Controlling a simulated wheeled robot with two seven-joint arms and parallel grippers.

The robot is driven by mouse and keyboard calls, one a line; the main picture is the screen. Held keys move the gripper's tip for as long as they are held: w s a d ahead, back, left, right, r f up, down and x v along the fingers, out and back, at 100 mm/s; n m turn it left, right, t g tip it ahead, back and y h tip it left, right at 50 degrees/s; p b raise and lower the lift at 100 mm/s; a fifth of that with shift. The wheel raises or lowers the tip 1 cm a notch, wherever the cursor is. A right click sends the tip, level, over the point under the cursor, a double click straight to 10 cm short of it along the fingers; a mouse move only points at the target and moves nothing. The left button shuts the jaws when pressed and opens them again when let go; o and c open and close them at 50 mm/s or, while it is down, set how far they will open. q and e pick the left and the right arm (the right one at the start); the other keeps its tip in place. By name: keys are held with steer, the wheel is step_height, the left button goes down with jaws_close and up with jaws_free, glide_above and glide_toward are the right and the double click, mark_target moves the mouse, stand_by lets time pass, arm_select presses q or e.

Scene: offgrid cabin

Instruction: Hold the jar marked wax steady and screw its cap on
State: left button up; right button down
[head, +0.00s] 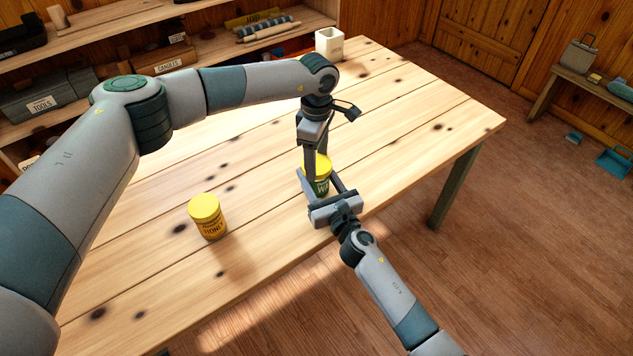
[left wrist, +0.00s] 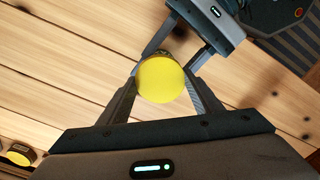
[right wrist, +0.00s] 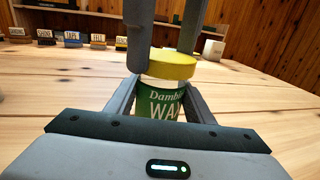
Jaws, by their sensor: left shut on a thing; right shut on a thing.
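The wax jar (right wrist: 163,101) stands upright on the table, with a green label and part of the word WAX showing in the right wrist view. Its yellow cap (left wrist: 161,79) sits on top of it; I cannot tell how far it is threaded. My left gripper (head: 316,164) comes down from above and is shut on the cap, one finger on each side. My right gripper (head: 320,190) comes in low from the table's front edge and is shut around the jar's body. In the head view the grippers hide part of the jar.
A honey jar (head: 208,217) with a yellow cap stands on the table to the left. A white cup (head: 329,43) stands at the far end. Shelves with labelled boxes (head: 43,103) line the back. The table's right part (head: 430,115) is clear.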

arm_select(q)
steer(key=m, duration=0.7)
steer(key=o, duration=1.2)
steer(key=shift+c, duration=0.2)
steer(key=shift+r, duration=2.25)
steer(key=shift+c, duration=0.3)
